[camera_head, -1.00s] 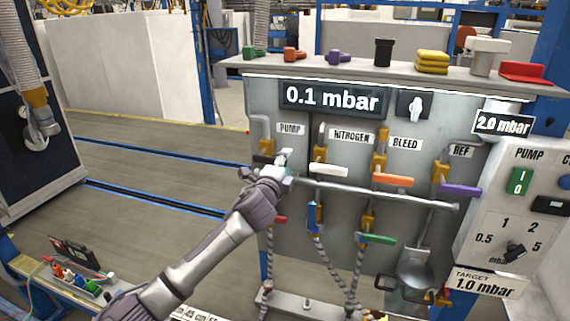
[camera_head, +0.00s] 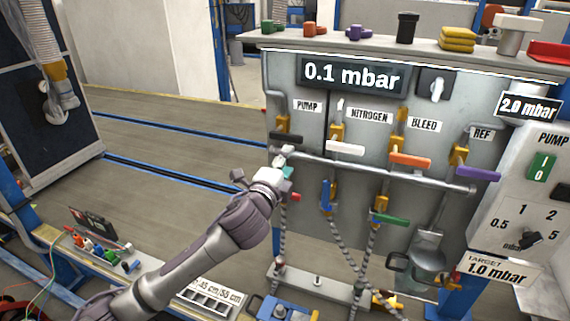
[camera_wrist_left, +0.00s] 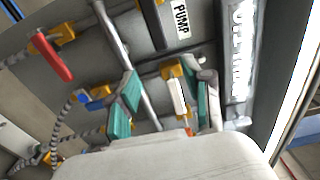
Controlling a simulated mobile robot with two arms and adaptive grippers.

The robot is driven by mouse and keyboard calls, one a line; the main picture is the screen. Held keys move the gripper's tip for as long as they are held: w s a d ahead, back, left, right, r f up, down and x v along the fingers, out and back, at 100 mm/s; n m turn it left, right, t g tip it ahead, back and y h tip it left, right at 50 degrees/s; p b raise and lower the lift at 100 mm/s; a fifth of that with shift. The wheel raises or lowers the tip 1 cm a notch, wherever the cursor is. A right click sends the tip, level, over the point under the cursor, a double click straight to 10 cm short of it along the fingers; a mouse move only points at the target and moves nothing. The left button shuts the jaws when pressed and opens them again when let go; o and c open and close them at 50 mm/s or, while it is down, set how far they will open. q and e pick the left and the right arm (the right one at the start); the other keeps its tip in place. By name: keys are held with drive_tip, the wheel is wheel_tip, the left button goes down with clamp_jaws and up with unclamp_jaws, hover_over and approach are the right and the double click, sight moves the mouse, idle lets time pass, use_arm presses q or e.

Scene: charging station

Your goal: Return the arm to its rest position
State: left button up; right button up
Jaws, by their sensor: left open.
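My left arm (camera_head: 190,267) reaches in from the lower left in the head view. Its gripper (camera_head: 286,164) is in front of the charging panel, just below the black PUMP handle (camera_head: 286,137) and by the horizontal rail (camera_head: 400,174). In the left wrist view the gripper (camera_wrist_left: 163,104) has its teal-padded fingers apart. A white handle (camera_wrist_left: 177,97) shows between them in the picture; I cannot tell its distance, and I see nothing gripped. The PUMP label (camera_wrist_left: 181,18) is at the top there. My right gripper is not in view.
The panel's white (camera_head: 345,148), orange (camera_head: 410,160), purple (camera_head: 478,174) and green (camera_head: 391,219) handles stick out to the right of the gripper. Braided hoses hang below. A blue device (camera_head: 287,308) sits low in front. Open floor (camera_head: 170,167) lies left of the panel.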

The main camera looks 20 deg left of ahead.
use_arm(q)
drive_tip(key=shift+s, duration=0.25)
drive_tip(key=a+f+n+g+b, duration=0.25)
drive_tip(key=f+n+g, duration=0.2)
drive_tip(key=f, duration=2.05)
drive_tip(key=s+a+f+n+g, duration=0.15)
drive_tip(key=s+f, duration=0.25)
drive_tip(key=f, duration=0.4)
drive_tip(key=s+f+n+g, duration=0.1)
drive_tip(key=s+f+g, duration=0.15)
drive_tip(key=f, duration=0.45)
drive_tip(key=s+f+n+g, duration=0.1)
drive_tip(key=s+f, duration=0.3)
drive_tip(key=f, duration=0.4)
drive_tip(key=s+d+f+n+g+b, duration=0.2)
drive_tip(key=s+f+n+g, duration=0.15)
drive_tip(key=s+f, duration=1.45)
drive_tip(key=s+d+f+n+g, duration=0.1)
drive_tip(key=s+f, duration=0.2)
drive_tip(key=s, duration=0.5)
drive_tip(key=s+d+f+n+g, duration=0.1)
drive_tip(key=s+d+f, duration=0.1)
drive_tip(key=s, duration=0.7)
drive_tip(key=s+d+f+n+g+h, duration=0.1)
drive_tip(key=s+f+g, duration=0.1)
drive_tip(key=s, duration=0.6)
drive_tip(key=shift+s+d+f+n+b, duration=0.3)
drive_tip(key=shift+s+f+n, duration=0.1)
drive_tip(key=shift+f, duration=0.4)
